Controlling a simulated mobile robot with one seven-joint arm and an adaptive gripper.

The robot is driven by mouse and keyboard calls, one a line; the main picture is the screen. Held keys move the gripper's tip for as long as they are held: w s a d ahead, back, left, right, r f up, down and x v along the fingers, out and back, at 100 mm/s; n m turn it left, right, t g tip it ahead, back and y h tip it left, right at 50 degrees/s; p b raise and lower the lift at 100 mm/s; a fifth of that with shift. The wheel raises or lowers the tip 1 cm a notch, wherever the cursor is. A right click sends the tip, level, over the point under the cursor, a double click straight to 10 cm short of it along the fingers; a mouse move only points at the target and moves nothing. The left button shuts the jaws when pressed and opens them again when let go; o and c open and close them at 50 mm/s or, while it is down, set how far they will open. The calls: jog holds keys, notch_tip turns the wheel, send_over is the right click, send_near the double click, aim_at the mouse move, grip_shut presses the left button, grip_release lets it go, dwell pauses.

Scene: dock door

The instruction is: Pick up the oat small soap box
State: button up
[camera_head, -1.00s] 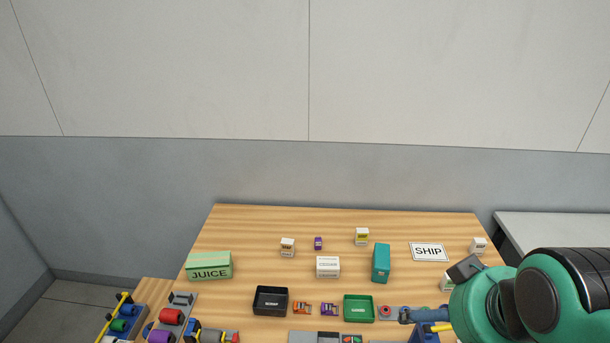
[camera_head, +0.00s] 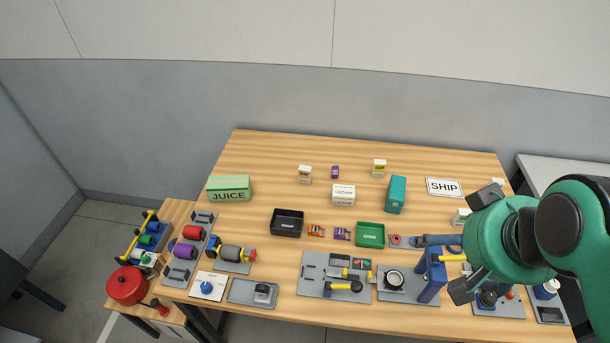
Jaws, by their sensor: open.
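Several small white boxes stand on the wooden table. One with a brownish label (camera_head: 305,174) is at the back left, and one with a yellow label (camera_head: 379,168) is at the back middle. Another (camera_head: 461,216) is beside my gripper, and one more (camera_head: 497,184) is partly hidden behind it at the right. Their labels are too small to read, so I cannot tell which is the oat small soap box. My gripper (camera_head: 468,243) is open over the table's right side, its two dark fingers wide apart. I see nothing held between them.
A larger white CEDAR box (camera_head: 343,196), a teal box (camera_head: 396,195) and a green JUICE box (camera_head: 229,188) stand on the table. A black tray (camera_head: 287,223) and a green tray (camera_head: 370,235) sit in front. Fixtures crowd the front edge; the back is fairly clear.

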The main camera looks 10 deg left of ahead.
jog(key=c, duration=0.4)
jog(key=shift+c, duration=0.2)
jog(key=w+a+f, duration=0.1)
jog(key=w+a, duration=0.3)
jog(key=w, duration=0.6)
jog(key=w+a+f, duration=0.1)
jog(key=w+a, duration=0.2)
jog(key=w, duration=0.7)
jog(key=w+a+f, duration=0.1)
jog(key=w+a, duration=0.3)
jog(key=w, duration=0.6)
jog(key=w+a+f, duration=0.9)
jog(key=a+f, duration=0.2)
jog(key=f, duration=0.1)
jog(key=w+a+f+m+g+b, duration=0.1)
jog(key=w+a+f, duration=0.9)
jog(key=a+f, duration=0.2)
jog(key=shift+a, duration=0.3)
jog(key=shift+f, duration=0.1)
